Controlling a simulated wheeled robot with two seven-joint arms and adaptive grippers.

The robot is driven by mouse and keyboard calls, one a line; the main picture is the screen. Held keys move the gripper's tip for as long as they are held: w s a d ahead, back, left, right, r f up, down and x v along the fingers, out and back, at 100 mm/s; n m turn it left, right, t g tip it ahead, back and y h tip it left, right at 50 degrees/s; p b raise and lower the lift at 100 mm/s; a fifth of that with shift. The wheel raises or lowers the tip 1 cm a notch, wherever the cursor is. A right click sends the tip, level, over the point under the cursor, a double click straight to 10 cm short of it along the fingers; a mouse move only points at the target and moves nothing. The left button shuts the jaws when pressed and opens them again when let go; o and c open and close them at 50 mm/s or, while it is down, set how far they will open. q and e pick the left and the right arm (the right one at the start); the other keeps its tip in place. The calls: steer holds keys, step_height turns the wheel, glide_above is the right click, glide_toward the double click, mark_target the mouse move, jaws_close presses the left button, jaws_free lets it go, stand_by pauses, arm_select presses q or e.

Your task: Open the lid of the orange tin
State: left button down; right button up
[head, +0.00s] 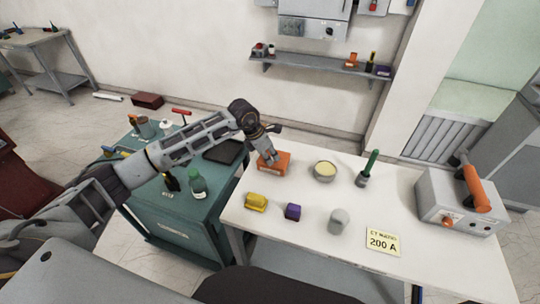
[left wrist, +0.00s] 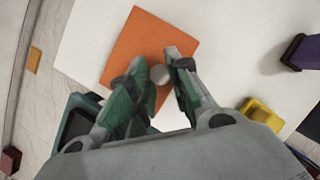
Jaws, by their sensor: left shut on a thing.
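The orange tin (head: 274,166) stands near the back left of the white table. In the left wrist view its orange lid (left wrist: 150,42) shows from above with a small round pale knob (left wrist: 160,75) on it. My left gripper (head: 270,157) is directly over the tin, its fingers pointing down. In the left wrist view the green-padded fingers (left wrist: 158,80) are shut on the knob, one on each side. I cannot tell whether the lid is raised off the tin. My right gripper is not in view.
On the white table (head: 410,205) are a round bowl (head: 324,171), yellow block (head: 256,201), purple block (head: 292,211), grey cylinder (head: 339,219), green-handled tool (head: 368,167) and a grey box (head: 455,205). A green cabinet (head: 175,228) stands left.

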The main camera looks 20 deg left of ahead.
arm_select(q)
steer(key=shift+w+r, duration=0.15)
steer(key=shift+r, duration=0.05)
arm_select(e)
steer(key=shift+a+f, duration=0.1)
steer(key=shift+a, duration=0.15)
